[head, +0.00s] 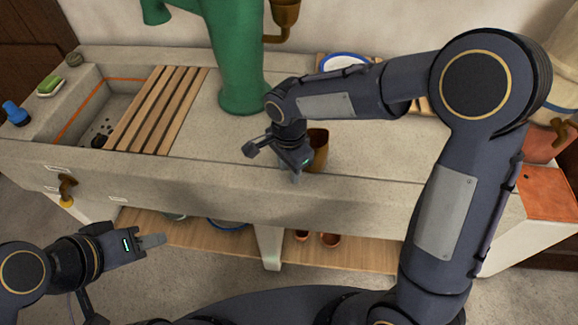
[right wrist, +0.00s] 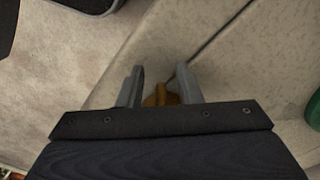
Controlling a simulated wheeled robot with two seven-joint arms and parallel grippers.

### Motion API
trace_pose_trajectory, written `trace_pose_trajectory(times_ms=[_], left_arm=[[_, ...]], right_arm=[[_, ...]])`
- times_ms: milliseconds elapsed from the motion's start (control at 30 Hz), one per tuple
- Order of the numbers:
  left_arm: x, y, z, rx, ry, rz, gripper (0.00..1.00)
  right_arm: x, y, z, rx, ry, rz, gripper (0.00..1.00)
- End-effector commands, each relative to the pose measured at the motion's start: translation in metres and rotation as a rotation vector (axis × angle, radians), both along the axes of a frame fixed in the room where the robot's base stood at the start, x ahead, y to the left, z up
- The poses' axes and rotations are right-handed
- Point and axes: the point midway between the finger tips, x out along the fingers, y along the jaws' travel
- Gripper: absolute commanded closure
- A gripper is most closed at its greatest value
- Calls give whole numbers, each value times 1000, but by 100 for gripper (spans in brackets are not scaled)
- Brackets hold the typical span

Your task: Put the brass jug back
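The brass jug (head: 319,147) stands on the stone counter (head: 400,160), partly hidden behind my right gripper (head: 296,176) in the head view. In the right wrist view a brass part of the jug (right wrist: 160,95), seemingly its handle, shows between the two grey fingers of my right gripper (right wrist: 160,88). Gaps show on both sides of it, so the fingers are open around it and not closed on it. My left gripper (head: 152,241) is out in front of the counter at the lower left, apart from the jug.
A green pump (head: 236,60) stands behind the jug's left. A stone sink with a wooden slatted rack (head: 155,110) lies at left. A blue-rimmed plate (head: 345,62) is at the back, partly behind my right arm. Terracotta pots (head: 330,240) sit on the lower shelf.

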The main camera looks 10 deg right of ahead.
Motion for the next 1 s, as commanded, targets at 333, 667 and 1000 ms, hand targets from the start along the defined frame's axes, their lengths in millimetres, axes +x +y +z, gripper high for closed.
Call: trace_pose_trajectory(times_ms=[333, 667, 1000], left_arm=[[0, 0, 4, 0, 0, 0, 64], [0, 0, 9, 0, 0, 0, 64], [0, 0, 11, 0, 0, 0, 64]], right_arm=[[1, 0, 17, 1, -4, -1, 68], [1, 1, 87, 2, -5, -1, 68], [0, 0, 122, 0, -1, 0, 68]])
